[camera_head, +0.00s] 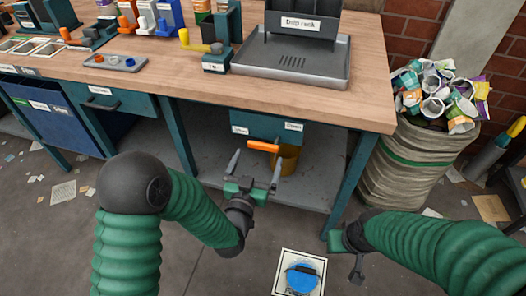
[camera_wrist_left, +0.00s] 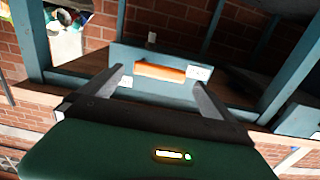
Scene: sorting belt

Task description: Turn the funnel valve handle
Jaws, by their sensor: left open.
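The orange valve handle (camera_head: 263,146) lies level along the bottom of a teal box (camera_head: 268,127) with white labels, under the workbench's front edge. In the left wrist view the handle (camera_wrist_left: 160,71) shows between the two fingers. My left gripper (camera_head: 256,158) is open and empty, its fingers pointing toward the handle. It appears close to the handle but I see no contact. My right gripper (camera_head: 352,250) is low at the right, away from the handle; its fingers are partly hidden by its own arm.
An ochre bucket (camera_head: 289,160) stands on the lower shelf, behind the handle. A table leg (camera_head: 349,180) and a full waste sack (camera_head: 420,170) are at the right. A blue round object (camera_head: 303,276) lies on a white floor square. The drip rack (camera_head: 300,65) is on the bench.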

